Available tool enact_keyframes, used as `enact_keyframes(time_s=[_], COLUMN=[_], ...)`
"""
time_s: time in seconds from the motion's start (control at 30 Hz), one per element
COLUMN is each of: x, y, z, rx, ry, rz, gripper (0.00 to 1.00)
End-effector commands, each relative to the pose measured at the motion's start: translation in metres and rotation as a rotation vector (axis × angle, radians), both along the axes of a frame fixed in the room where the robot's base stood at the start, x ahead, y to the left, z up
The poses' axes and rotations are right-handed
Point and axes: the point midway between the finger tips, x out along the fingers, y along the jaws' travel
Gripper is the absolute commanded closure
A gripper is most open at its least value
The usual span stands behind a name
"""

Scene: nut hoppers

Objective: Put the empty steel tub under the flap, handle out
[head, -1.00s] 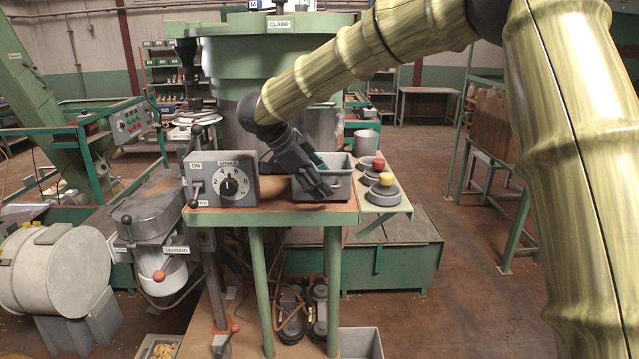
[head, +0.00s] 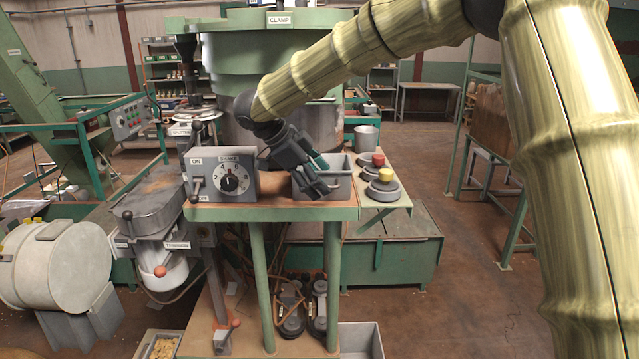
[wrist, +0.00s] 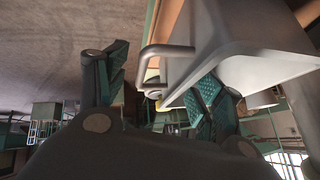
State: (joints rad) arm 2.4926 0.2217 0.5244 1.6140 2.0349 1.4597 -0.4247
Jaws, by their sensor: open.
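A grey steel tub (head: 340,186) stands on the front right of the green-edged table, behind my gripper (head: 323,176). Its visible inside shows no contents, though my gripper hides part of it. In the wrist view the tub (wrist: 255,35) fills the upper right, and its bar handle (wrist: 148,60) sticks out toward the space between my fingers. My gripper (wrist: 165,78) is open, with its teal pads apart on either side of the handle; I cannot tell whether either pad touches it. I cannot make out the flap.
A grey control box (head: 222,178) with a dial and lever stands left of the tub. Another grey tub (head: 372,342) is on the floor below. Open floor lies right.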

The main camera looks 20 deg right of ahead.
Motion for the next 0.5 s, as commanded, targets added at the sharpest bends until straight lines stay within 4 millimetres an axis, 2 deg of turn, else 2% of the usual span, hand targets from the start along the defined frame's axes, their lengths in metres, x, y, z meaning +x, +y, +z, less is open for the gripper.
enact_keyframes(time_s=[0.5], x=[-0.005], y=[0.054], z=[0.068], rx=[0.001], ry=[-0.001], rz=[0.001], gripper=[0.32])
